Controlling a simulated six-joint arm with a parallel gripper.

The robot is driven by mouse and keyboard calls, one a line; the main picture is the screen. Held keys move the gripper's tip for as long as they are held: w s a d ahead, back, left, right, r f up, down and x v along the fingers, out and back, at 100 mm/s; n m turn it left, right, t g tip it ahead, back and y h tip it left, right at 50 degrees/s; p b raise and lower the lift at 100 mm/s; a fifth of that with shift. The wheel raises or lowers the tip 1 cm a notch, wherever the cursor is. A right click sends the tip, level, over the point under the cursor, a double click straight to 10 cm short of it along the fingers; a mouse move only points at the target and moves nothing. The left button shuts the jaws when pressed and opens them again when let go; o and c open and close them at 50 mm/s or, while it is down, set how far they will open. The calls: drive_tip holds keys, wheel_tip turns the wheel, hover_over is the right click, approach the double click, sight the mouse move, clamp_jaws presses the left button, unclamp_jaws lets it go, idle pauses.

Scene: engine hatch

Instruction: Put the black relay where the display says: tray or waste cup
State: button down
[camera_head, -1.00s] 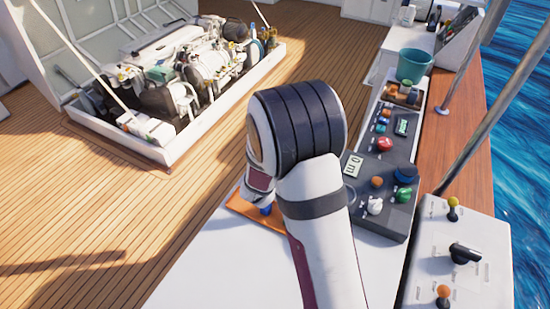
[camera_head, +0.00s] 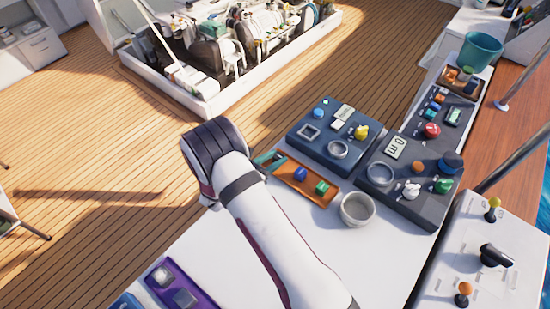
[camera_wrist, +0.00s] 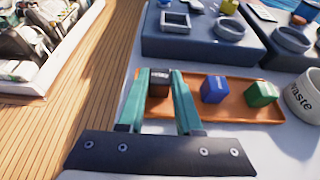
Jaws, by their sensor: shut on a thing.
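The black relay (camera_wrist: 160,82) is between the teal fingers of my gripper (camera_wrist: 163,75), which is shut on it. It is at the left end of the orange tray (camera_wrist: 235,115); I cannot tell whether it touches the tray floor. A blue relay (camera_wrist: 215,89) and a green relay (camera_wrist: 261,94) sit in the tray, also in the head view (camera_head: 299,174). The waste cup (camera_wrist: 305,97), marked "waste", stands right of the tray; it is grey in the head view (camera_head: 357,210). A small display (camera_head: 343,114) is on the blue panel; its text is unreadable.
The blue panel (camera_head: 318,150) stands behind the tray. A dark panel (camera_head: 425,205) with knobs and a display (camera_head: 395,147) is to the right. A purple box (camera_head: 180,295) lies at the front left. White bench top (camera_head: 230,260) is bare around my arm.

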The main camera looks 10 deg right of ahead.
drive_tip(key=shift+f, duration=0.25)
drive_tip(key=c, duration=0.6)
unclamp_jaws()
